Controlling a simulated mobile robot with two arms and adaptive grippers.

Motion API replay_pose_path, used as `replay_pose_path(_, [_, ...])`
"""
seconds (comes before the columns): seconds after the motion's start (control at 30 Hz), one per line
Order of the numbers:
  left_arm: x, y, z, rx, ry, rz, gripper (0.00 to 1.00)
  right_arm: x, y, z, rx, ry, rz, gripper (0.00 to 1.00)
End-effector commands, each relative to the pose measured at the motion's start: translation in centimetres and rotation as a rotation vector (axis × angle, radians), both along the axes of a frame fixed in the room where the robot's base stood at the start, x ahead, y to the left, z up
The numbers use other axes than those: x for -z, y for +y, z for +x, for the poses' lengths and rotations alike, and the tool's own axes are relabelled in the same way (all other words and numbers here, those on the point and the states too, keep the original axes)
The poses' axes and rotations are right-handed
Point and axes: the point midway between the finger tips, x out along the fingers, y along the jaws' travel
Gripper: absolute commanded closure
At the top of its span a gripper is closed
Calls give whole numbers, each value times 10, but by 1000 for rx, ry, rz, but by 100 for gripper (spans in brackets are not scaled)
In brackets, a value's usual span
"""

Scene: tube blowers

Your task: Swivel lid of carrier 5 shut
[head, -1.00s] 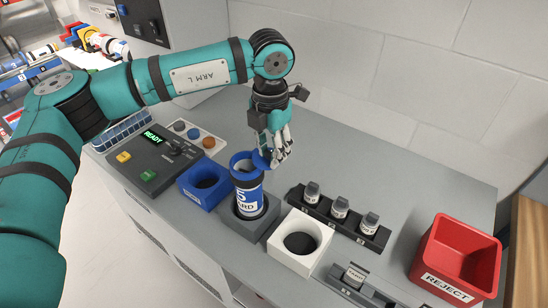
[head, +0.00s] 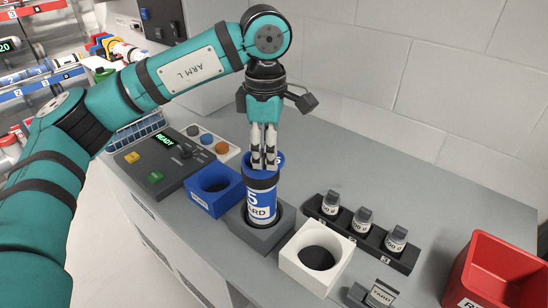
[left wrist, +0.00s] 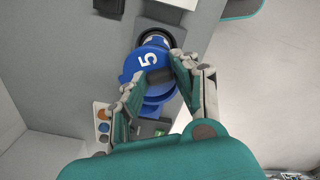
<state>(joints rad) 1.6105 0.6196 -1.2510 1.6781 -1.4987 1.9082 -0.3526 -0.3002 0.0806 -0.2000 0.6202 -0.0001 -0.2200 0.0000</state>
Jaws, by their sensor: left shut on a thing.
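Carrier 5 (head: 261,203) is a blue tube with a white label and dark bands, standing upright in a grey block (head: 243,233). Its blue lid (head: 281,158) is at the tube's top, partly hidden by my fingers in the head view. In the left wrist view the round lid (left wrist: 143,62) carries a white 5 and lies largely over the tube; whether it is flush I cannot tell. My left gripper (head: 264,164) points down from above and is shut on the lid's dark grip (left wrist: 158,77). My right gripper is in neither view.
A blue block (head: 213,184) stands left of the carrier, and a white block (head: 316,257) stands right. A black rack (head: 362,236) with several small capped vials lies behind. A control panel (head: 165,155) reads READY. A red bin (head: 500,272) is at right.

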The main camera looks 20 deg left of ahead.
Motion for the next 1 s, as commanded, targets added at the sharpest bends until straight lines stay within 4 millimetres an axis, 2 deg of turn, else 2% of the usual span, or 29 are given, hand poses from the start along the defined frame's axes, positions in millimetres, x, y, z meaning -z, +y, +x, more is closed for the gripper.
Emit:
replay_pose_path(0.1, [2, 6, 0, 103, -1, -1, 100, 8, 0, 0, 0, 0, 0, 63])
replay_pose_path(0.5, [0, 18, 1, 377, -1, -1, 100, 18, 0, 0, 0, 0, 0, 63])
replay_pose_path(1.0, [0, 22, 2, 473, -1, -1, 100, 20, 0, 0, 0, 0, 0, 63])
